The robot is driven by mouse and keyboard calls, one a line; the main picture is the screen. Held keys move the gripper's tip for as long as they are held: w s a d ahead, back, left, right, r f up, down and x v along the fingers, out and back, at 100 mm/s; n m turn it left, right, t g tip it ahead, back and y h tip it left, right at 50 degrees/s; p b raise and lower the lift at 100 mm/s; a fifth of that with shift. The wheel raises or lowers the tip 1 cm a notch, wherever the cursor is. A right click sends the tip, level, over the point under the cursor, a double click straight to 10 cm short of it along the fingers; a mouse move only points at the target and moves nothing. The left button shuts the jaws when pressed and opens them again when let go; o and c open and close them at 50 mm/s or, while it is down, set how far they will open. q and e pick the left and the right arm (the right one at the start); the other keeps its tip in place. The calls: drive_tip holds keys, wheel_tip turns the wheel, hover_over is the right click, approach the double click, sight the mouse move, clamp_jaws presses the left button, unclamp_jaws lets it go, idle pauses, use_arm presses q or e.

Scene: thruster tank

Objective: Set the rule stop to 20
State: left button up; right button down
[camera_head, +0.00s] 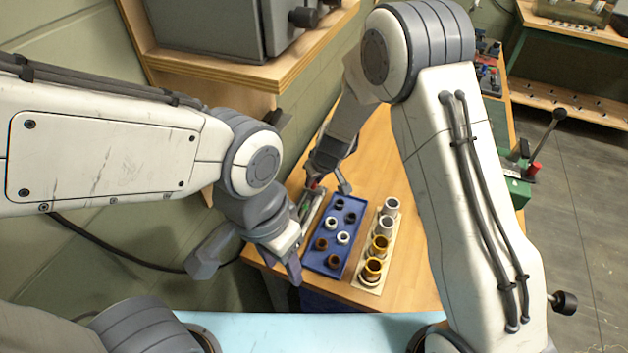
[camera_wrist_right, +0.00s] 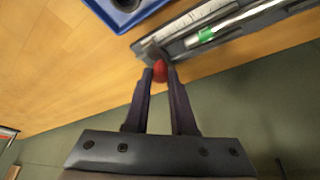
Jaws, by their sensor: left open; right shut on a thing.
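The rule fixture (camera_head: 309,212) is a narrow grey rail at the left edge of the wooden table; in the right wrist view (camera_wrist_right: 222,38) it carries a pale marked scale and a green piece (camera_wrist_right: 206,35). Its numbers are too small to read. A red knob (camera_wrist_right: 160,71) sits at the rail's near end. My right gripper (camera_wrist_right: 160,75) is shut on the red knob; in the head view it (camera_head: 318,180) is at the rail's far end. My left gripper (camera_head: 246,268) is open and empty, left of the rail and beyond the table's edge.
Right of the rail is a blue tray (camera_head: 323,262) with several dark and white rings. Beside it a pale board (camera_head: 367,283) bears several grey and orange cylinders. The table (camera_head: 408,270) is bare further right. A wooden shelf (camera_head: 215,70) with a grey machine overhangs behind.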

drive_tip(key=shift+w, duration=0.1)
drive_tip(key=c, duration=0.7)
unclamp_jaws()
drive_tip(key=shift+d, duration=0.1)
drive_tip(key=shift+c, duration=0.2)
drive_tip(key=p+v, duration=0.2)
drive_tip(key=v, duration=0.8)
drive_tip(key=shift+r+p, duration=0.2)
drive_tip(key=shift+p, duration=0.1)
